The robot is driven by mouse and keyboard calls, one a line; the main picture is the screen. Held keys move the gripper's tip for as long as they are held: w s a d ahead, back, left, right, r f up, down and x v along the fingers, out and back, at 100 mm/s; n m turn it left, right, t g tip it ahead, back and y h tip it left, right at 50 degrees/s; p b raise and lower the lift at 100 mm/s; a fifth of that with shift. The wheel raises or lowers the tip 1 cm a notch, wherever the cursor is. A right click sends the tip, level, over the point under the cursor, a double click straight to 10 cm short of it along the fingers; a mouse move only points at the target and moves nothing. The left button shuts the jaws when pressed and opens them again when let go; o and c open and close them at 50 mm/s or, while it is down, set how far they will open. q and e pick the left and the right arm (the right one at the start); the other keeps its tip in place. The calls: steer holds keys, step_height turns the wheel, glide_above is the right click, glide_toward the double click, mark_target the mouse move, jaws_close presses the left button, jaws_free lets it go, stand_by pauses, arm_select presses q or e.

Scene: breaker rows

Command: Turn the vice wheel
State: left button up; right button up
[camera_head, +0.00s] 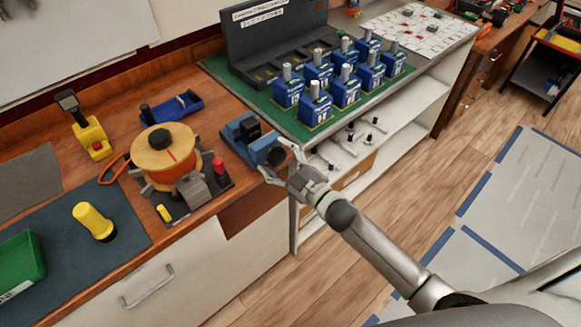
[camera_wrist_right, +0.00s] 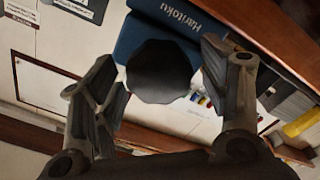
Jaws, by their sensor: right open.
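A blue vice (camera_head: 240,132) sits at the front edge of the wooden bench, left of the green mat. Its dark round wheel (camera_head: 276,156) faces out over the edge. In the right wrist view the wheel (camera_wrist_right: 160,72) shows as a black many-sided disc in front of the blue vice body (camera_wrist_right: 150,35). My right gripper (camera_head: 281,168) is at the wheel in the head view. Its fingers are open, one on each side of the wheel in the wrist view, with gaps visible. I cannot tell whether anything touches. My left gripper is not in view.
An orange-and-wood spool (camera_head: 165,150) stands left of the vice, near a red-knobbed device (camera_head: 218,168). Several blue breakers (camera_head: 318,104) stand on the green mat (camera_head: 262,108). Below them is an open shelf (camera_head: 385,150). The floor in front is clear.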

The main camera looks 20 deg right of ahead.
steer(key=v, duration=1.1)
steer(key=shift+s, duration=0.3)
steer(key=shift+d, duration=0.15)
steer(key=s+d+f+m+g+h, duration=0.2)
steer(key=s+f, duration=0.2)
steer(key=f, duration=0.7)
steer(key=s+d+f+m+g+h, duration=0.2)
steer(key=s+d+f+g, duration=0.15)
steer(key=f, duration=0.75)
steer(key=s+d+f+m+g+h, duration=0.1)
steer(key=s+f+m+g+h, duration=0.2)
steer(key=f, duration=0.8)
steer(key=s+f+m+g, duration=0.1)
steer(key=s+f+g, duration=0.1)
steer(key=s+f, duration=0.3)
steer(key=s+a+f+m+g, duration=0.1)
steer(key=s+f, duration=0.4)
steer(key=s, duration=0.9)
steer(key=s+a+f+m+g, duration=0.1)
steer(key=s+f+g, duration=0.3)
steer(key=s, duration=0.5)
steer(key=shift+s+f, duration=0.35)
steer(key=shift+f, duration=0.5)
steer(key=shift+a, duration=0.1)
